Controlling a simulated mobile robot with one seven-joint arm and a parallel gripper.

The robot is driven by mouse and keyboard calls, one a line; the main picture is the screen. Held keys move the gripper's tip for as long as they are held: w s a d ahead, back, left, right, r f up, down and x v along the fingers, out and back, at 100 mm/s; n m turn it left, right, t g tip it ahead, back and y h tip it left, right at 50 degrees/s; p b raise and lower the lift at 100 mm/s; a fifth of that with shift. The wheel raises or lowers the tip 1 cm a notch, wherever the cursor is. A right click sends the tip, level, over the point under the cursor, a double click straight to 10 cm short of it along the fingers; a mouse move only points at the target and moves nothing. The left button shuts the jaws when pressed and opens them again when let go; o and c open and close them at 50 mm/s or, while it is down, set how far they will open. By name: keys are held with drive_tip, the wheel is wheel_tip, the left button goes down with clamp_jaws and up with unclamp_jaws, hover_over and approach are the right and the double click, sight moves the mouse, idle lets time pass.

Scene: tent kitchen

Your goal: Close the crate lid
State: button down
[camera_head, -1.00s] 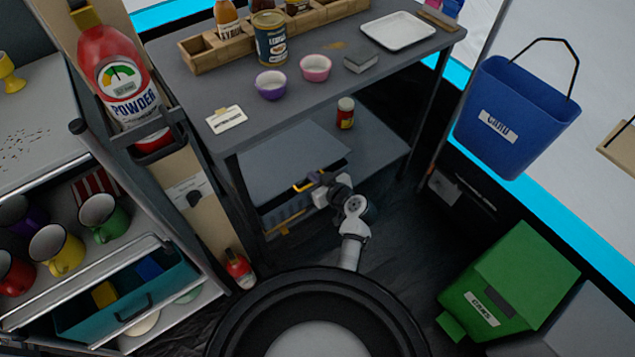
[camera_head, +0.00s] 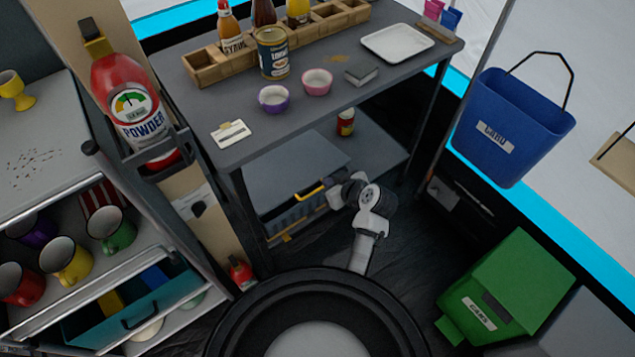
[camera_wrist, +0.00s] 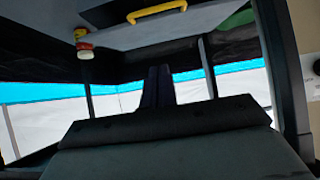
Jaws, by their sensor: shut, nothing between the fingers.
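The crate (camera_head: 288,222) stands on the lower shelf of the grey table. In the wrist view the yellow handle (camera_wrist: 157,13) shows at the top, on a grey surface. My gripper (camera_wrist: 158,86) is shut and empty, with its dark fingers together and apart from the handle in that picture. In the head view my wrist is just right of the handle and the fingertips are hidden.
A green bin (camera_head: 510,285) is on the floor at right. The floor between is clear.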

hover_over(309, 185)
drive_tip(key=s+d, duration=0.2)
drive_tip(key=f, duration=0.6)
drive_tip(key=shift+a, duration=0.2)
drive_tip(key=f, duration=0.1)
drive_tip(key=s+f, duration=0.1)
drive_tip(key=d+f, duration=0.1)
drive_tip(key=shift+s+f+p, duration=0.2)
drive_tip(key=shift+f+p, duration=0.2)
